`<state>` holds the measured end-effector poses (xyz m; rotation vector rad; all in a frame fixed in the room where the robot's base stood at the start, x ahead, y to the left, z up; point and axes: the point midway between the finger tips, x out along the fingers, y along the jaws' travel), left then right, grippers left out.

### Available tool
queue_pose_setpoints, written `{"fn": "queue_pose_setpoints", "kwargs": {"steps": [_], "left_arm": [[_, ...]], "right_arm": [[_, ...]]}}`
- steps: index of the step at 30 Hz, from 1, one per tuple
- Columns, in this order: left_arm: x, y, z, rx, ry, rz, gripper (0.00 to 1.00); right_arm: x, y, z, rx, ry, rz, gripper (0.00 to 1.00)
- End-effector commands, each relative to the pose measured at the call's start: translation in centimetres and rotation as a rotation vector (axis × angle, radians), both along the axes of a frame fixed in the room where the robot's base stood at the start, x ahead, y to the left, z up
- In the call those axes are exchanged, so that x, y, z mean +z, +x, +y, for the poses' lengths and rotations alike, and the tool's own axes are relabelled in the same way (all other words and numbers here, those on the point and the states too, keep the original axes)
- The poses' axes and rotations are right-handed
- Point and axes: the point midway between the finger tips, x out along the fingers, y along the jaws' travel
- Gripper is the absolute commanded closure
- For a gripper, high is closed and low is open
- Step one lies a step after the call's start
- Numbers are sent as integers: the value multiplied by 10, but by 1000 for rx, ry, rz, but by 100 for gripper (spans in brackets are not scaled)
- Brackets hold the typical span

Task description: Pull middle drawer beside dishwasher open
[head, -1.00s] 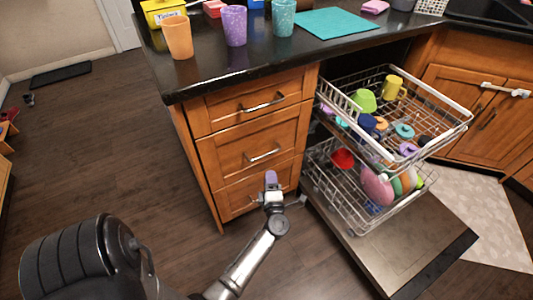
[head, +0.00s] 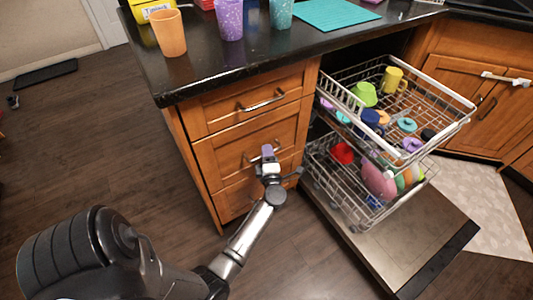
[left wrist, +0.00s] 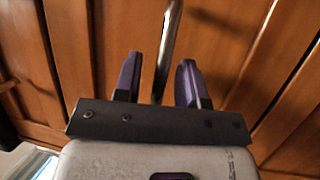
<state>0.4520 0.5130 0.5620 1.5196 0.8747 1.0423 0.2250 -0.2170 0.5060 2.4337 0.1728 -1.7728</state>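The middle drawer (head: 222,153) is the second of three wooden drawers left of the open dishwasher, and it is closed flush. Its metal bar handle is partly hidden by my left gripper (head: 267,154) in the head view. In the left wrist view my left gripper (left wrist: 158,80) is open, with one purple finger on each side of the handle (left wrist: 170,45). The bar runs between the fingers, with gaps on both sides. My right gripper is not in view.
The dishwasher door (head: 408,235) lies open at the right, with its upper rack (head: 455,110) and lower rack of dishes pulled out. The bottom drawer (head: 236,198) and top drawer (head: 225,110) are closed. Clear wooden floor (head: 100,150) lies to the left.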

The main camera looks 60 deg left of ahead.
Motion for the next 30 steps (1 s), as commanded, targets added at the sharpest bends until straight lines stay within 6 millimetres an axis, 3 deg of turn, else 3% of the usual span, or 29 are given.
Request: {"fn": "queue_pose_setpoints", "kwargs": {"steps": [2,14,30], "left_arm": [[0,0,0,0,0,0,63],[0,0,0,0,0,0,100],[2,-3,3,6,-1,0,100]], "right_arm": [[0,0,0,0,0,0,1],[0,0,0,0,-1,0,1],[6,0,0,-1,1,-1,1]]}}
